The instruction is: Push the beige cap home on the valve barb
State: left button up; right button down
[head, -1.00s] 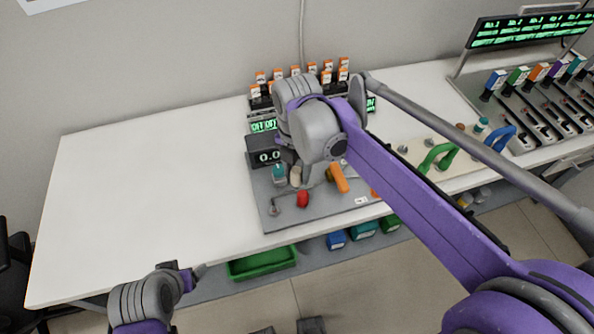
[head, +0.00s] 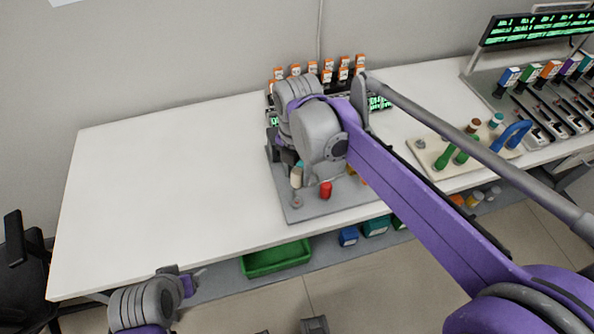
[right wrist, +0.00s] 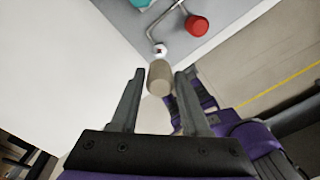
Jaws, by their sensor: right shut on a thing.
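The beige cap (head: 296,177) is a short cylinder. In the right wrist view the cap (right wrist: 159,79) sits between the fingertips of my right gripper (right wrist: 158,84), which is shut on it. The valve barb (head: 297,203) stands at the front left corner of the grey panel, with its pale round end (right wrist: 160,50) just beyond the cap in the wrist view. In the head view the cap appears above and apart from the barb. The red valve knob (head: 326,190) is to the right. My left gripper (head: 196,273) is near the table's front edge, its jaws unclear.
The grey panel (head: 305,213) carries a teal part (right wrist: 141,3) behind the cap. Orange-topped vials (head: 312,67) stand behind my right arm. A cream board (head: 425,161) with green and blue handles is to the right. The white table is clear on the left.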

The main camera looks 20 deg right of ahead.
jog(key=b, duration=0.3)
send_over(297, 198)
jog(key=shift+f, duration=2.95)
jog(key=shift+f+b, duration=1.1)
jog(key=shift+f, duration=0.65)
jog(key=shift+c, duration=1.5)
grip_release()
